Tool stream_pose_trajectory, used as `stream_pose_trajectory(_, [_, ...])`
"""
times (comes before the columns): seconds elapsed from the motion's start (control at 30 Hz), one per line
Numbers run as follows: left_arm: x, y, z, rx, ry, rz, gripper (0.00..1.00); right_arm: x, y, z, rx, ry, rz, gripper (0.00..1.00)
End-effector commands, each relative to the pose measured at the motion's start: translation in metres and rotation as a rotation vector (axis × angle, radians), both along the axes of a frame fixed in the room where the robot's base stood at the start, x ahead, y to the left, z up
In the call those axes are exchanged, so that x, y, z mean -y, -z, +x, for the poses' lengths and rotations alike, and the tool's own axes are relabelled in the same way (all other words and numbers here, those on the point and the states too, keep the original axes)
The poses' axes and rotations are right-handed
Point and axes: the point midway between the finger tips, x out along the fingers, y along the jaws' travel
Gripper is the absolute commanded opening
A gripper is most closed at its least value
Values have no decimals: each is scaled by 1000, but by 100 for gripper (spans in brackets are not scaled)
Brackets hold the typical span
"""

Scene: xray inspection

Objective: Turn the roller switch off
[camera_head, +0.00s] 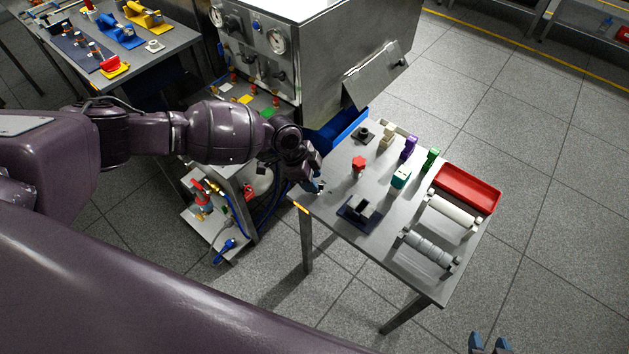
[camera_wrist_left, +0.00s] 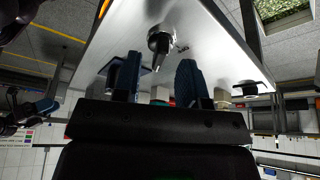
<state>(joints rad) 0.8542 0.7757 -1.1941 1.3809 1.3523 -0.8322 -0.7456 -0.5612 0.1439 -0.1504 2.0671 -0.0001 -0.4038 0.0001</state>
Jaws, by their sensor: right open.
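A metal toggle switch (camera_wrist_left: 160,42) with a pointed lever stands on the table surface in the left wrist view. I take it for the roller switch; its on or off position cannot be told. My left gripper (camera_head: 316,185) is at the near left edge of the table in the head view. In the left wrist view its blue fingers (camera_wrist_left: 157,78) are apart, with the lever seen in the gap between them; whether they touch it is unclear. My right gripper (camera_head: 488,344) shows only its blue fingertips at the bottom edge, apart and empty, off the table.
The table (camera_head: 395,208) holds a white roller (camera_head: 450,213), a grey roller (camera_head: 428,248), a red tray (camera_head: 467,188), a red knob (camera_head: 358,164) and a dark block fixture (camera_head: 360,209). A steel cabinet (camera_head: 345,50) with gauges stands behind. Floor is free to the right.

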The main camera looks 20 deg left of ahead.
Motion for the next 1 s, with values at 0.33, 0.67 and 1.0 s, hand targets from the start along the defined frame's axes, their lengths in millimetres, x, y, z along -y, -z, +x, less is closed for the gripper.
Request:
stream_pose_trajectory(0.33, [6, 15, 1, 0, 1, 0, 38, 0, 3, 1, -4, -1, 0, 43])
stream_pose_trajectory(0.67, [6, 15, 1, 0, 1, 0, 15, 2, 5, -4, -13, -4, -6, 43])
stream_pose_trajectory(1.0, [6, 15, 1, 0, -3, 0, 0, 3, 5, -5, -13, -4, -8, 43])
